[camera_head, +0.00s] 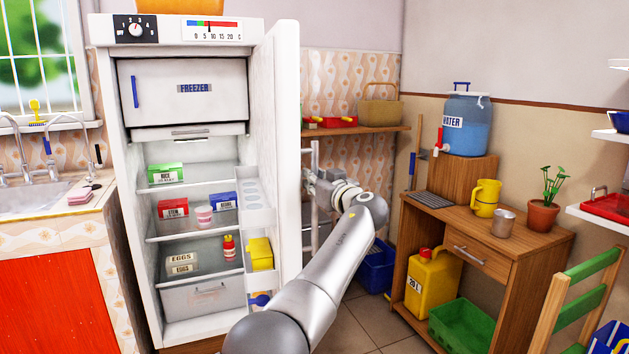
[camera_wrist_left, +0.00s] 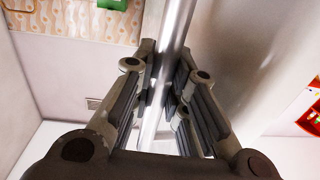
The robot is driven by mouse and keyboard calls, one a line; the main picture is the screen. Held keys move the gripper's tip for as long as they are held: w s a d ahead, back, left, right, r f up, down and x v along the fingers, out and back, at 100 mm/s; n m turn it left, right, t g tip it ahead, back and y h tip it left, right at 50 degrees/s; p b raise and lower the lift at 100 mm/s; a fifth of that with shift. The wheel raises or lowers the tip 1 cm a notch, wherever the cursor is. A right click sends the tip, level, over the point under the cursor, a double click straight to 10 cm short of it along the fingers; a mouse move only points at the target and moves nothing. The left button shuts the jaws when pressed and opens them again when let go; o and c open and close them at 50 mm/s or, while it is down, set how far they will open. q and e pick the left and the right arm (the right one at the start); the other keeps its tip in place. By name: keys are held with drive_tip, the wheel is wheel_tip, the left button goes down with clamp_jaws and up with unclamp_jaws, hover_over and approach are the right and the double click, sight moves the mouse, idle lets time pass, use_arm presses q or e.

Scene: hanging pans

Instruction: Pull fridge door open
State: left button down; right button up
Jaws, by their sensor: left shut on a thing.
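The white fridge (camera_head: 130,200) stands at the left of the head view with its door (camera_head: 277,150) swung wide open. Its shelves hold boxes, a jar and a bottle, and a closed freezer compartment (camera_head: 186,92) is at the top. The vertical metal door handle (camera_head: 315,158) is on the door's outer side. My left gripper (camera_head: 312,181) is at this handle. In the left wrist view the handle bar (camera_wrist_left: 170,70) runs between the fingers of my left gripper (camera_wrist_left: 161,90), which is shut on it. My right gripper is in neither view.
A wooden shelf (camera_head: 355,131) with a basket is on the back wall. A wooden desk (camera_head: 480,230) with a water tank (camera_head: 466,125) stands at right. A blue crate (camera_head: 377,268) is on the floor behind my arm. A green chair (camera_head: 580,295) is at lower right.

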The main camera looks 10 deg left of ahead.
use_arm(q)
drive_tip(key=shift+d+f, duration=0.15)
drive_tip(key=shift+f, duration=0.15)
drive_tip(key=c, duration=1.8)
unclamp_jaws()
drive_tip(key=o, duration=0.4)
drive_tip(key=shift+d+r, duration=0.15)
drive_tip(key=shift+v, duration=3.75)
drive_tip(key=shift+s, duration=0.1)
